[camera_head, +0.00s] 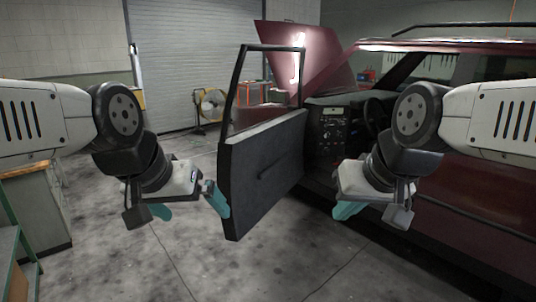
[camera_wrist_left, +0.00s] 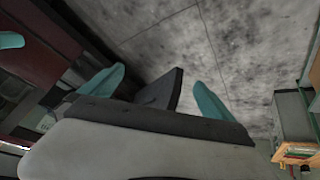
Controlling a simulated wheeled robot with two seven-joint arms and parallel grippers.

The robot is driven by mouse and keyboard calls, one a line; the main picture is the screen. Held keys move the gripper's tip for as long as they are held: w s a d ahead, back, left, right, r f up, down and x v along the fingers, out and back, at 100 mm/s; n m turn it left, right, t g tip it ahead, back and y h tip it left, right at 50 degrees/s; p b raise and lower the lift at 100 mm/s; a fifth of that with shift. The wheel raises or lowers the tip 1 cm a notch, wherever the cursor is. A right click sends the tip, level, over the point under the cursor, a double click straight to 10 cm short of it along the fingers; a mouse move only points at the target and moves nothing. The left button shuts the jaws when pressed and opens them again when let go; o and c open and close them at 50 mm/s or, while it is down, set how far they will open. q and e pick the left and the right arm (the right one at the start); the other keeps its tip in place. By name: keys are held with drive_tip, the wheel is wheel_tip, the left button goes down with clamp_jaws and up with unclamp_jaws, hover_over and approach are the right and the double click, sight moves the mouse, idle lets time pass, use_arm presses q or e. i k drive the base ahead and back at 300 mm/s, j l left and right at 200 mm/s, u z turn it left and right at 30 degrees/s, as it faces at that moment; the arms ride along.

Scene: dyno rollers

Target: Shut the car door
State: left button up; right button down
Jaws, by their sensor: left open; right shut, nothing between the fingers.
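The car door (camera_head: 262,170) stands wide open. Its dark inner panel and window frame swing out from the dark red car (camera_head: 450,195). My left gripper (camera_head: 190,208) is open at the door's free outer edge, low down. Its right finger overlaps that edge; I cannot tell whether it touches. In the left wrist view, a dark end of the door (camera_wrist_left: 160,90) shows between the teal fingers of my left gripper (camera_wrist_left: 155,92). My right gripper (camera_head: 348,210) is shut and empty, in front of the door opening, right of the door.
A bench (camera_head: 40,205) stands at the left edge. A yellow fan (camera_head: 209,105) stands behind the door, near the roller shutter (camera_head: 185,60). The car's hood (camera_head: 295,50) is raised. The grey floor (camera_head: 200,270) in front is clear.

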sight(257, 165)
drive_tip(key=i+j, duration=0.1)
drive_tip(key=i, duration=0.3)
drive_tip(key=i+j, duration=0.15)
drive_tip(key=i, duration=0.25)
drive_tip(key=i+u, duration=0.1)
drive_tip(key=i, duration=0.65)
drive_tip(key=i+l+u, duration=0.1)
drive_tip(key=i, duration=0.65)
drive_tip(key=l, duration=0.35)
